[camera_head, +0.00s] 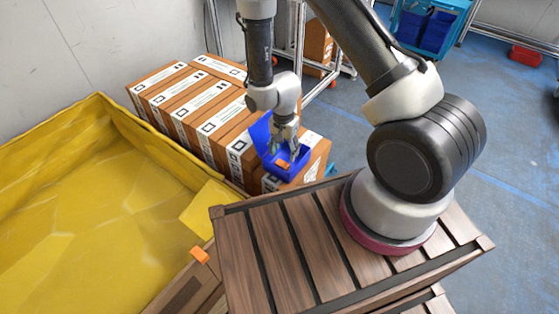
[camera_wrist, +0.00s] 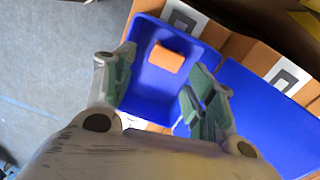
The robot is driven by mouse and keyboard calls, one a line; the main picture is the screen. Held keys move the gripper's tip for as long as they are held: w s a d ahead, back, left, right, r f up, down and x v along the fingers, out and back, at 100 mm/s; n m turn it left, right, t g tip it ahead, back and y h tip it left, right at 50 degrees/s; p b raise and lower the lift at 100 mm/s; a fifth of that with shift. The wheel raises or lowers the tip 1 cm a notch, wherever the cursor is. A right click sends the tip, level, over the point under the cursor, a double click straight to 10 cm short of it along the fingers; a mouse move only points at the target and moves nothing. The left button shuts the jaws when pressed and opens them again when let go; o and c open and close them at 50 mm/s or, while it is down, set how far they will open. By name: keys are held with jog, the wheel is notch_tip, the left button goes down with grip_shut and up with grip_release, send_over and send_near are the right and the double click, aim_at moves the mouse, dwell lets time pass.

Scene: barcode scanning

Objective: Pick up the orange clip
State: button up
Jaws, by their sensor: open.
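An orange clip (camera_wrist: 166,59) lies in the small blue bin, toward its far end in the wrist view. It also shows in the head view (camera_head: 283,164) just below my gripper. The blue bin (camera_wrist: 141,37) stands on the cardboard boxes. My gripper (camera_head: 284,142) points down over the bin. In the wrist view its green-padded fingers (camera_wrist: 158,98) are spread apart with nothing between them, with the clip ahead of the tips. I cannot tell the exact height of the tips above the clip. A second orange piece (camera_head: 200,255) sits on the wooden crate's edge.
Several cardboard boxes with white labels (camera_head: 203,100) stand in a row beneath and behind the bin. A large yellow bin (camera_head: 60,142) is at the left. A blue panel (camera_wrist: 262,112) rises beside the small bin. A wooden slatted platform (camera_head: 266,237) is under my arm.

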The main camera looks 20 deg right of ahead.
aim_at(283, 163)
jog(key=shift+w+a+f+m+t, duration=0.15)
jog(key=shift+w+m+t, duration=0.25)
jog(key=shift+m, duration=0.3)
notch_tip(283, 163, down, 8)
jog(key=shift+r, duration=0.25)
jog(key=c, duration=0.5)
